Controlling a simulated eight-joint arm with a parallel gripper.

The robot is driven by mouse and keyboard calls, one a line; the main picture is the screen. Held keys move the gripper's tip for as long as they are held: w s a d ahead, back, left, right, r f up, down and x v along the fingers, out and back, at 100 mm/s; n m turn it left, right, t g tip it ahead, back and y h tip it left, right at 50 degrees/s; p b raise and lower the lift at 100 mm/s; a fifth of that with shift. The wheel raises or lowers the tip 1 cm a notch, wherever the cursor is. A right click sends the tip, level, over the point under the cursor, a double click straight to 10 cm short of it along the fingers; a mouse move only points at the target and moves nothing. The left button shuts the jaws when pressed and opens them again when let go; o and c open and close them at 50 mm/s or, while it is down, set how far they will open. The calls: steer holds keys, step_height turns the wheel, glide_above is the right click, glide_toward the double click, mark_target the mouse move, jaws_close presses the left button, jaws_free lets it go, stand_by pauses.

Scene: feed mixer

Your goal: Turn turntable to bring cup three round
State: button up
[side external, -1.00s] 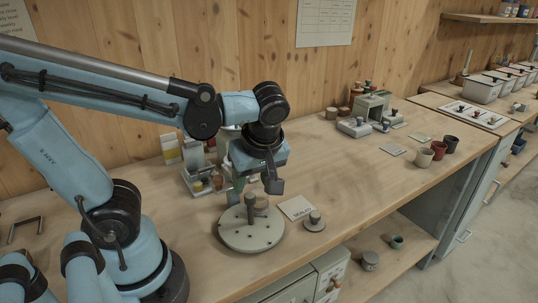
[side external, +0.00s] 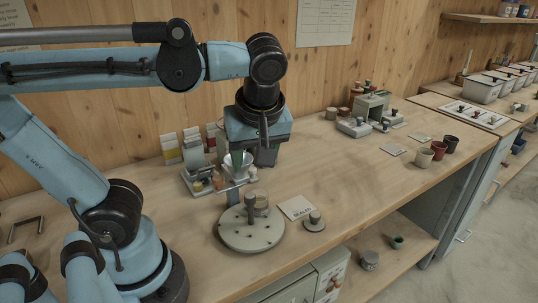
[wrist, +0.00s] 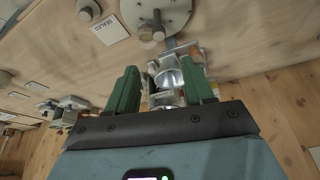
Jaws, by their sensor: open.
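The turntable (side external: 238,236) is a pale grey round disc near the front edge of the bench, with an upright post (side external: 249,202) near its middle. A small tan cup (side external: 262,203) shows beside the post. I cannot tell which numbered cup it is. My gripper (side external: 251,162) is open and empty, above and behind the turntable and apart from it. In the wrist view the green fingers (wrist: 162,78) stand apart over a white funnel and a metal stand. Part of the turntable (wrist: 172,12) shows at that view's top edge.
A card marked SEALED (side external: 296,208) and a grey knobbed disc (side external: 314,221) lie right of the turntable. The white funnel (side external: 237,167) stands behind it. Three cups, including a dark red one (side external: 438,150), stand far right. The middle bench is mostly clear.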

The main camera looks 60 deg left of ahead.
mark_target(249, 194)
steer(key=shift+w+a+f+n+g, duration=0.2)
steer(key=shift+a+f+n, duration=0.4)
steer(key=shift+f, duration=1.3)
steer(key=shift+w+a+f+n+g, duration=0.2)
steer(key=shift+a+f, duration=0.65)
steer(key=shift+f, duration=1)
steer(key=shift+w+a+f+n+g, duration=0.15)
steer(key=shift+a+f+n, duration=0.45)
steer(key=shift+f, duration=1.3)
steer(key=shift+a, duration=0.1)
steer(key=shift+c, duration=0.3)
jaws_close()
